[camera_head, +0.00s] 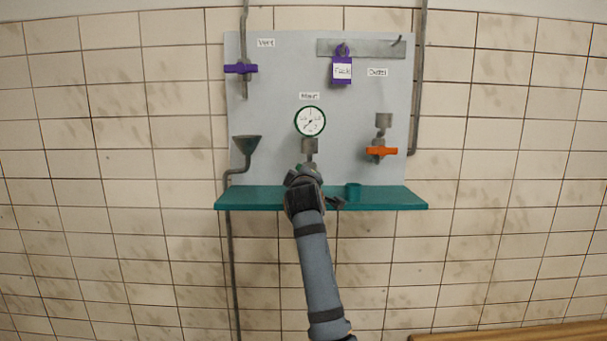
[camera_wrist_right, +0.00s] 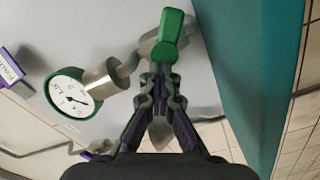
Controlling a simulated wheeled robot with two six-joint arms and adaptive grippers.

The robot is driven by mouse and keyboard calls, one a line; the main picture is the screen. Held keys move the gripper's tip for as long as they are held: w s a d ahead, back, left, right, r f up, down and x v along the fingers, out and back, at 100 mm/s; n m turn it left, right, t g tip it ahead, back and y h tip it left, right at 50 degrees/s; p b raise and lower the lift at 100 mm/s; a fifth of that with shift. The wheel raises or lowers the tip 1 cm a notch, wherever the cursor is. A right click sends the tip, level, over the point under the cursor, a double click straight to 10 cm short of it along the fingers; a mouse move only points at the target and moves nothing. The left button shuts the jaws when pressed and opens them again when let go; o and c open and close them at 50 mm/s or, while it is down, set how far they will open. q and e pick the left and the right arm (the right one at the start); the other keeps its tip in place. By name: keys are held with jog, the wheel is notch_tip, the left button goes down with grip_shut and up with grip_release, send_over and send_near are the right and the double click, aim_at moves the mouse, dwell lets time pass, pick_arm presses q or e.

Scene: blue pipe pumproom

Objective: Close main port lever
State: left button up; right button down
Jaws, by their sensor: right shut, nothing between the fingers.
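The main port lever (camera_wrist_right: 171,35) is a short green handle on a grey valve body (camera_wrist_right: 148,47), at the top of the right wrist view. In the head view my arm hides most of it. It sits below a round green-rimmed gauge (camera_head: 310,121) labelled "Main" on the grey panel (camera_head: 280,85). My right gripper (camera_wrist_right: 160,78) is shut and empty, with its fingertips close to the lever's near end. I cannot tell whether they touch it. My left gripper is in neither view.
A funnel (camera_head: 247,144) and purple lever (camera_head: 241,68) are at left. An orange lever (camera_head: 382,151) and purple padlock (camera_head: 342,68) are at right.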

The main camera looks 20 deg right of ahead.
jog(key=shift+f, duration=0.2)
dwell(0.5)
jog(key=c, duration=1.3)
grip_release()
jog(key=shift+w+f, duration=0.1)
jog(key=shift+w, duration=0.05)
jog(key=shift+o, duration=0.5)
jog(key=shift+w+d+f, duration=0.15)
jog(key=shift+w+d, duration=0.1)
jog(key=shift+w, duration=0.05)
jog(key=shift+s, duration=0.1)
